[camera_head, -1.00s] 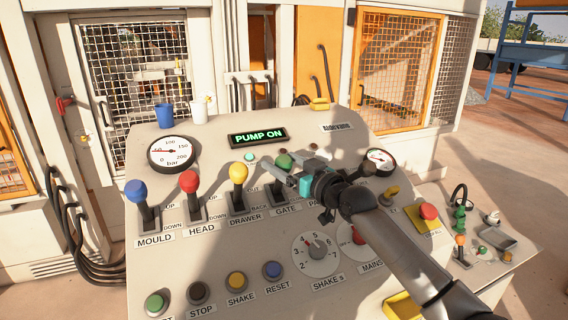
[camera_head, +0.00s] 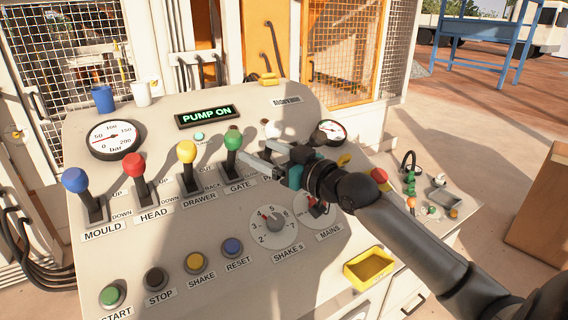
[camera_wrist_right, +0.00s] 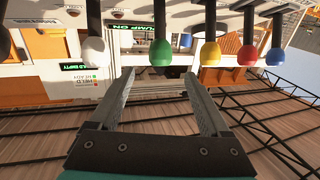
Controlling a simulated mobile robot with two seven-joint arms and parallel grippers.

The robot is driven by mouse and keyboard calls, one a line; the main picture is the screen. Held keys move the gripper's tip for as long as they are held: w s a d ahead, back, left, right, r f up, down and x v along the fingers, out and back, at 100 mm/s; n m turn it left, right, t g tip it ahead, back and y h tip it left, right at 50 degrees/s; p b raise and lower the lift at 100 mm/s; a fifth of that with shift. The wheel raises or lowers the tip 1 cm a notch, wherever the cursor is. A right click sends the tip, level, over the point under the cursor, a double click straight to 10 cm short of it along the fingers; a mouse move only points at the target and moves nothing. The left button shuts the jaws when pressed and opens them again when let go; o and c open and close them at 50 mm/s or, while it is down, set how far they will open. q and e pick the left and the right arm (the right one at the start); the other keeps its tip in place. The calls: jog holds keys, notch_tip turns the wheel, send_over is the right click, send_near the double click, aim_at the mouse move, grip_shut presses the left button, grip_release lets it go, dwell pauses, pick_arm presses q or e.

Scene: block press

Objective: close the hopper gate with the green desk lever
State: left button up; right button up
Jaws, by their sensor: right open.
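The green desk lever (camera_head: 233,140) is a black stick with a green round knob, above the GATE label on the sloping desk. It stands up from its slot, like the yellow DRAWER lever (camera_head: 187,152) beside it. My right gripper (camera_head: 254,154) is open and empty just right of the green lever, with its fingers pointing left towards the lever's stem. In the right wrist view the green knob (camera_wrist_right: 161,52) is beyond the fingertips, in line with the gap between them. The hopper gate itself cannot be made out. My left gripper is not in view.
Red (camera_head: 132,164) and blue (camera_head: 75,180) levers stand further left. A white-knobbed lever (camera_head: 270,128) is behind my right gripper. Push buttons, a dial (camera_head: 273,227) and a yellow tray (camera_head: 369,268) lie nearer. The lit display (camera_head: 206,116) reads PUMP ON.

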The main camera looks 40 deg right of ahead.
jog(key=shift+b+v, duration=0.45)
jog(key=shift+v, duration=2.25)
